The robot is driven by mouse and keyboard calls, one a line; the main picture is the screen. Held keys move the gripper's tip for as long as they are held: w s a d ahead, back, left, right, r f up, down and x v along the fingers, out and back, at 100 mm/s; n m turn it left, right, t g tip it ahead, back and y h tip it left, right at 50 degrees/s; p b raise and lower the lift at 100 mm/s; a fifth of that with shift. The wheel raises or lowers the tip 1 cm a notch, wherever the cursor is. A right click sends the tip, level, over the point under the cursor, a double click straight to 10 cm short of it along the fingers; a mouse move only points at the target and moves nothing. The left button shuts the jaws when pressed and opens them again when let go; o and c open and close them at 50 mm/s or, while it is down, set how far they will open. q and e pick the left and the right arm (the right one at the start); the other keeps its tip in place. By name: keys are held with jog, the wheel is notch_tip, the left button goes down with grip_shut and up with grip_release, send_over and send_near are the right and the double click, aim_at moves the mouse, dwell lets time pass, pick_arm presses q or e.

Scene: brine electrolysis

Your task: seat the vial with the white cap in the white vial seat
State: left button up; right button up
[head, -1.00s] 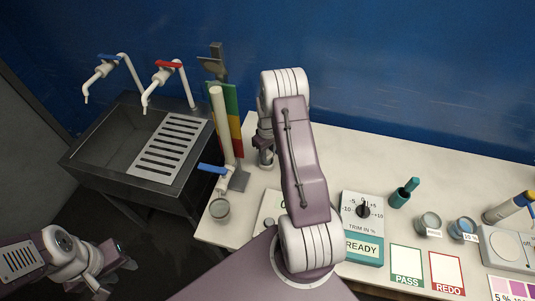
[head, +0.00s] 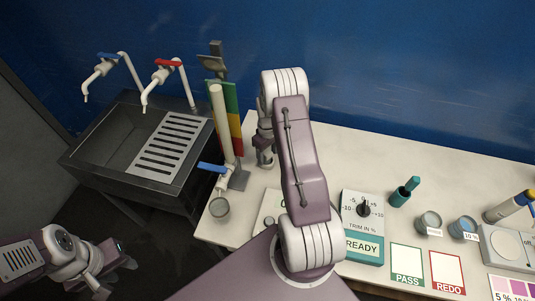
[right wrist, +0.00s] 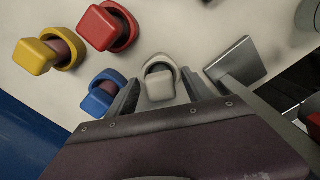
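The vial with the white cap (right wrist: 161,87) shows in the right wrist view, upright as far as I can tell. A pale ring, the white vial seat (right wrist: 159,62), shows around its far side. How deep the vial sits in it is hidden. My right gripper (right wrist: 162,92) is open, with one finger on each side of the white cap and a narrow gap at each. In the head view my right gripper (head: 265,156) is low over the table behind my arm, which hides the vials. My left gripper (head: 125,263) is at the lower left, away from the table; its fingers are unclear.
Blue-capped (right wrist: 101,102), red-capped (right wrist: 98,28) and yellow-capped (right wrist: 34,57) vials stand in matching rings nearby. A grey plate (right wrist: 236,60) is close to the right finger. A tap column (head: 221,125) and sink (head: 105,150) stand left; a trim box (head: 362,228) is right.

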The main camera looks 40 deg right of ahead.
notch_tip(320, 180, up, 9)
jog(key=shift+r+b, duration=0.1)
jog(key=shift+b, duration=0.8)
